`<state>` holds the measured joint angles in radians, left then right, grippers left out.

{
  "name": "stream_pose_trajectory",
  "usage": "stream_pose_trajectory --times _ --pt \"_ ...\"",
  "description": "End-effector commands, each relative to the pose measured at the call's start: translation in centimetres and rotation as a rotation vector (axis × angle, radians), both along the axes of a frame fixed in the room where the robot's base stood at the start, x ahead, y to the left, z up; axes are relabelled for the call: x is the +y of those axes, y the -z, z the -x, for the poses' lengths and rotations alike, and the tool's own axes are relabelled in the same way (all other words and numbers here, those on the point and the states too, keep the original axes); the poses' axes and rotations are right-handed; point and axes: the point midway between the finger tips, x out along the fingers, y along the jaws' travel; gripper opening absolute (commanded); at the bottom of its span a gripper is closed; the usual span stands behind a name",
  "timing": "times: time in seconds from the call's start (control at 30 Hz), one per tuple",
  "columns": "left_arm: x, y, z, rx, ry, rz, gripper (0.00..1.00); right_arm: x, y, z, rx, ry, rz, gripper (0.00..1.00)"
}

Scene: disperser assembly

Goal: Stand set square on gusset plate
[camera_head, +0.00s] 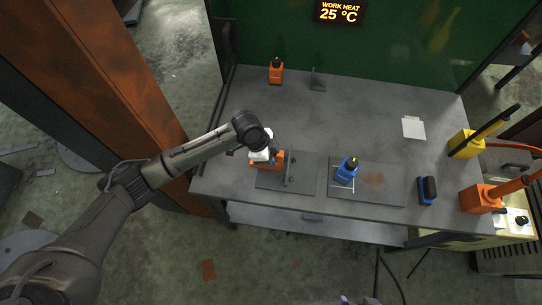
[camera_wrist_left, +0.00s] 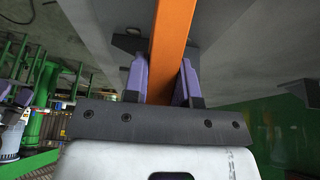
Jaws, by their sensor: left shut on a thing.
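My left gripper (camera_head: 266,160) is over the front left of the bench, shut on an orange bar, which I take to be part of the set square (camera_head: 274,158). In the left wrist view the orange bar (camera_wrist_left: 172,45) runs between the two purple fingers of the left gripper (camera_wrist_left: 164,80). A dark plate (camera_head: 306,165) lies flat beneath, with a dark upright piece (camera_head: 290,170) beside the orange part. I cannot tell whether they touch, or which dark piece is the gusset plate. Small purple tips at the bottom edge may be my right gripper (camera_head: 356,300).
A blue tool (camera_head: 346,170) stands on a second plate (camera_head: 385,185). An orange bottle-like item (camera_head: 276,72) and a grey bracket (camera_head: 317,80) stand at the back. A dark blue block (camera_head: 427,190), white sheet (camera_head: 413,127) and yellow tool (camera_head: 464,143) are right. The bench middle is clear.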

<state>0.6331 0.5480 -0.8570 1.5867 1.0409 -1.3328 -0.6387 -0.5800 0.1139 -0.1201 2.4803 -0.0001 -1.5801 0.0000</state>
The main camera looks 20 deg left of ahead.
Motion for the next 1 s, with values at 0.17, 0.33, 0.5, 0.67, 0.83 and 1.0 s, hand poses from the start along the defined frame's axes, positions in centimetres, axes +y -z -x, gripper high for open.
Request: stream_pose_trajectory --times 0.17,0.33,0.5,0.67,0.83,1.0 --pt "-0.02 -0.13 -0.09 -0.003 0.000 0.001 0.00 -0.01 -0.04 0.00 0.000 0.000 0.000 0.85" --pt "-0.02 0.08 -0.07 -0.002 -0.001 0.002 0.00 -0.05 -0.03 0.00 0.000 -0.002 0.002 0.85" --pt "0.01 0.33 0.00 0.000 -0.001 0.000 0.36 -0.22 0.00 0.02 0.000 -0.005 0.007 0.85" --pt "0.00 0.31 0.00 0.000 0.000 0.000 0.51 -0.33 0.00 0.02 0.000 -0.007 0.011 0.85" --pt "0.00 0.30 -0.01 0.000 0.000 0.000 0.51 -0.32 0.01 0.02 0.000 -0.007 0.011 0.85" --pt "0.10 -0.40 -0.04 -0.002 0.000 0.000 0.51 -0.25 -0.09 0.02 0.001 -0.006 0.008 0.85"
